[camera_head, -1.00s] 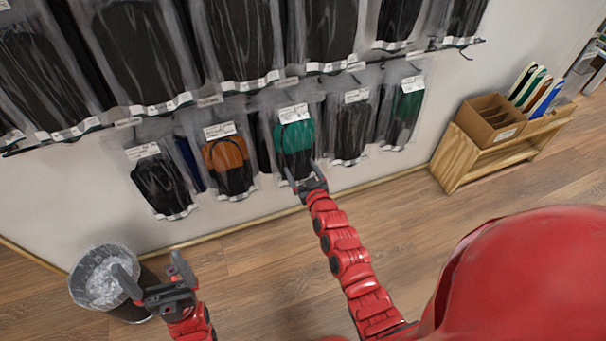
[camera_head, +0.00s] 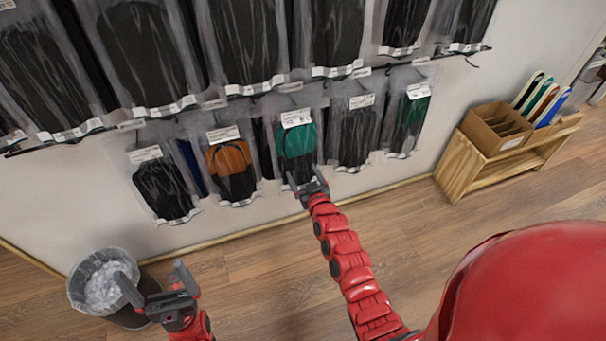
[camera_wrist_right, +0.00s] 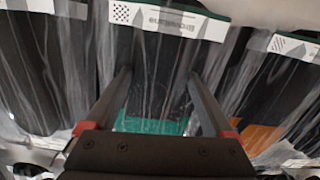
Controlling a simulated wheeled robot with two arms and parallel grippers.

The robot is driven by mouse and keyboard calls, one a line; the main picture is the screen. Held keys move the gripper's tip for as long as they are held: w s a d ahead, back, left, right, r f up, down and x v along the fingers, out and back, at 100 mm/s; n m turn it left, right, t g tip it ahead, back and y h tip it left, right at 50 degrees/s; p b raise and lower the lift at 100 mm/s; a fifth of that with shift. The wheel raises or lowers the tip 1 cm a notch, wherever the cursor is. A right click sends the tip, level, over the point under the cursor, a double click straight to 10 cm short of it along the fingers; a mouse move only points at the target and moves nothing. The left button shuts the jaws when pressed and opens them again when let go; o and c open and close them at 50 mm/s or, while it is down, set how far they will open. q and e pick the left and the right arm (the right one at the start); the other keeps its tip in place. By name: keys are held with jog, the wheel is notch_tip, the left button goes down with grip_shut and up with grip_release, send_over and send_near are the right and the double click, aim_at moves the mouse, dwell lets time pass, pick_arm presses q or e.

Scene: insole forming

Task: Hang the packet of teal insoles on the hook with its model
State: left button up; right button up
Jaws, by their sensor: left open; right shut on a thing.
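The packet of teal insoles (camera_head: 297,141) is clear, with teal and black insoles and a white label at its top. It is upright in the lower row on the wall, between an orange-and-black packet (camera_head: 229,158) and a black one (camera_head: 356,135). My right gripper (camera_head: 304,178) is shut on its lower part. In the right wrist view the teal packet (camera_wrist_right: 150,125) lies between the fingers. The hook behind its top is hidden, so I cannot tell whether it bears the packet. My left gripper (camera_head: 152,283) is open and empty, low at the left.
Larger packets of black insoles (camera_head: 243,40) hang in the row above. A bin with a clear liner (camera_head: 88,285) stands by my left gripper. A wooden shelf (camera_head: 462,165) with a cardboard box (camera_head: 490,127) stands at the right. The floor between is clear.

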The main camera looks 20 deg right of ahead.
dwell(0.3)
jog(key=o, duration=1.2)
jog(key=shift+c, duration=0.2)
